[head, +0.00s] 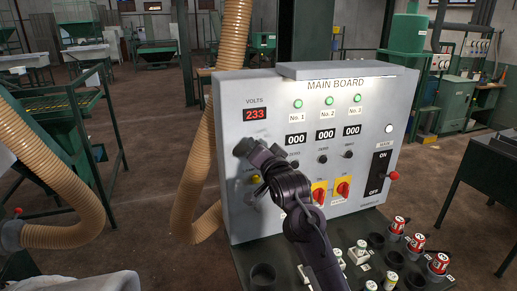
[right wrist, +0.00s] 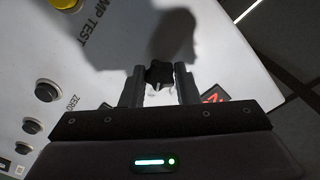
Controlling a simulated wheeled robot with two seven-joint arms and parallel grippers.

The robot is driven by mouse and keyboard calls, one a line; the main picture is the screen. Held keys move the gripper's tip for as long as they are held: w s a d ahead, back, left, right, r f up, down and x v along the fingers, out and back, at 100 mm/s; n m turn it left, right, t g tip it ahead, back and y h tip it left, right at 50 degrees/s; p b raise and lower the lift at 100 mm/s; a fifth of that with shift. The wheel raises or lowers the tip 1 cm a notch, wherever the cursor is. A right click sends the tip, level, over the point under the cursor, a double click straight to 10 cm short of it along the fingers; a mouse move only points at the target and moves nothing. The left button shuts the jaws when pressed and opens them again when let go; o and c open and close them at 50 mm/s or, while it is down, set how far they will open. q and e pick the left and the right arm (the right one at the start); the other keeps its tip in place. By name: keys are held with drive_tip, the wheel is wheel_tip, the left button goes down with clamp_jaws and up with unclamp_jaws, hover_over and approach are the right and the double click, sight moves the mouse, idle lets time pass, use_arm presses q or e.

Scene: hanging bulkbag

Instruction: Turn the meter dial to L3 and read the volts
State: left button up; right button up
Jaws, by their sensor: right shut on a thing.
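The main board (head: 237,215) is a pale grey panel box standing on a dark bench. Its VOLTS display (head: 255,114) reads 233 in red. My right gripper (head: 244,147) is at the panel's left side, below that display. In the right wrist view, the black meter dial (right wrist: 159,74) sits between the two fingers of the right gripper (right wrist: 159,86), which is shut on it. The gripper and arm cover the dial in the head view. The dial's position marks cannot be read, so I cannot tell which setting it is at. My left gripper is not in view.
A yellow lamp test button (right wrist: 66,3) is near the gripper. Red-and-yellow rotary switches (head: 343,188) and a main ON/OFF switch (head: 379,172) are to the right. Red-topped plugs (head: 398,225) stand on the bench in front. A ribbed hose (head: 195,190) hangs left of the board.

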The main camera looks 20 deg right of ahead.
drive_tip(key=o, duration=1)
drive_tip(key=shift+s, duration=0.15)
drive_tip(key=s+b, duration=0.1)
drive_tip(key=s, duration=0.2)
drive_tip(key=s+b, duration=0.2)
drive_tip(key=s, duration=0.2)
drive_tip(key=shift+s+d, duration=0.2)
drive_tip(key=shift+s, duration=0.1)
